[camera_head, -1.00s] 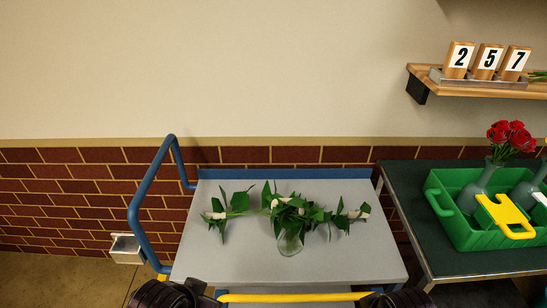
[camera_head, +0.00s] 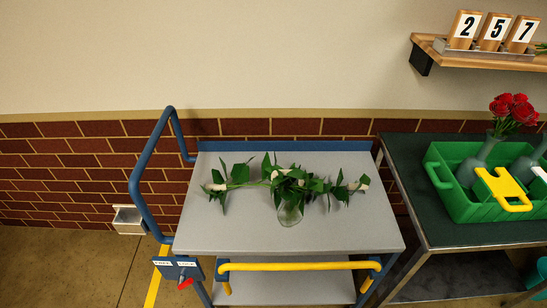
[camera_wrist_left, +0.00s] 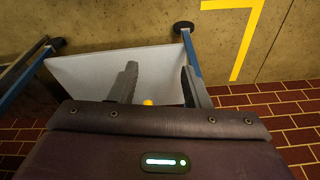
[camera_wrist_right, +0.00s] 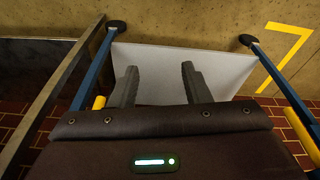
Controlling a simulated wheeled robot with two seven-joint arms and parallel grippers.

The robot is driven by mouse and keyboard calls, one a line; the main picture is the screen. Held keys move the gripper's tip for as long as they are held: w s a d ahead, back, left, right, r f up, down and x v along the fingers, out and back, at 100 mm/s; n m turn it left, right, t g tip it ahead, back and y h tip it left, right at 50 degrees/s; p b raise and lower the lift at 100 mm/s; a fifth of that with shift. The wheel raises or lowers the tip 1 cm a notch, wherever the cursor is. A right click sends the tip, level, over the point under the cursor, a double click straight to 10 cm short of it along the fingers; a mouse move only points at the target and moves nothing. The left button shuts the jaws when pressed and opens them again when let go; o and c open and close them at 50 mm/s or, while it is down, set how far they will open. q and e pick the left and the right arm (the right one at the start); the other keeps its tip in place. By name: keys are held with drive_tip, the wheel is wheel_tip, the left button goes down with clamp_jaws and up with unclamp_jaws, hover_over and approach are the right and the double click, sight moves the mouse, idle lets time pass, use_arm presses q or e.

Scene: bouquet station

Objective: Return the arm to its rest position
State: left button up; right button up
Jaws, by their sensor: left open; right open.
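My left gripper (camera_wrist_left: 160,88) shows in the left wrist view with its two fingers apart and nothing between them. My right gripper (camera_wrist_right: 158,86) shows in the right wrist view, also with fingers apart and empty. Both point down over the cart's pale lower shelf. Neither gripper shows in the head view. In the head view, the grey cart top (camera_head: 330,232) carries a clear glass vase (camera_head: 290,212) with green leafy stems (camera_head: 287,184) and small whitish blooms spreading to both sides.
A blue handle (camera_head: 140,170) rises at the cart's left and a yellow bar (camera_head: 298,266) crosses its front. A dark table (camera_head: 450,236) at right holds a green crate (camera_head: 472,228) with grey vases and red roses (camera_head: 514,110). A wooden shelf (camera_head: 485,63) bears number blocks.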

use_arm(q)
drive_tip(key=s+a+f, duration=0.1)
drive_tip(key=s+f, duration=0.8)
drive_tip(key=s, duration=0.1)
drive_tip(key=s+a+f+g, duration=0.1)
drive_tip(key=s+a+f, duration=0.1)
drive_tip(key=s+f, duration=0.8)
drive_tip(key=shift+s+a+f, duration=0.15)
drive_tip(key=shift+a+f, duration=0.1)
drive_tip(key=shift+a, duration=0.05)
use_arm(e)
drive_tip(key=s+d+f, duration=0.1)
drive_tip(key=s+f, duration=0.8)
drive_tip(key=s, duration=0.1)
drive_tip(key=s+d+f+g, duration=0.1)
drive_tip(key=s+d+f, duration=0.1)
drive_tip(key=s+f, duration=0.8)
drive_tip(key=shift+s+d+f, duration=0.15)
drive_tip(key=shift+d+f, duration=0.1)
drive_tip(key=shift+d, duration=0.05)
